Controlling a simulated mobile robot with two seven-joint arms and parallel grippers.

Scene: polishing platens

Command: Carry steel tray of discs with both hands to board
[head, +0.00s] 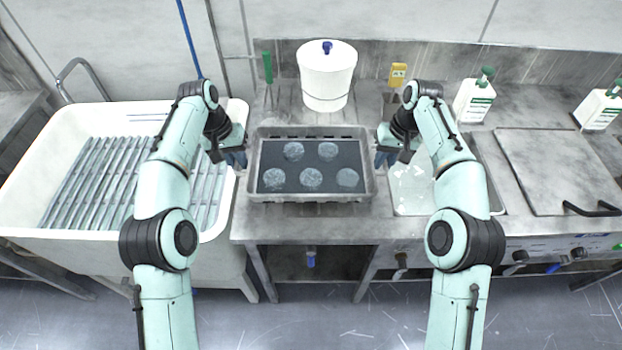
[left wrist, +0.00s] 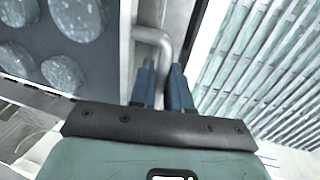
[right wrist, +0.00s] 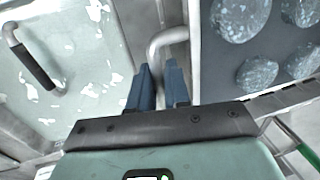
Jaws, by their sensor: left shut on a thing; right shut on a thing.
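The steel tray (head: 257,193) stands in the middle of the head view, over the steel counter, with several round speckled grey discs (head: 311,178) on its dark bottom. I cannot tell whether it rests on the counter or hangs just above it. My left gripper (head: 236,158) is at the tray's left end, its blue fingers shut on a bent handle (left wrist: 160,45). My right gripper (head: 384,158) is at the right end, its blue fingers shut on the other handle (right wrist: 166,42). The tray looks about level. I cannot make out the board.
A white sink with a slatted rack (head: 90,185) lies left of the tray. A white bucket (head: 327,78) stands behind it. A pale, stained plate (head: 412,190) lies to the right, beside a steel lid (head: 560,170). White bottles (head: 474,100) stand at the back right.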

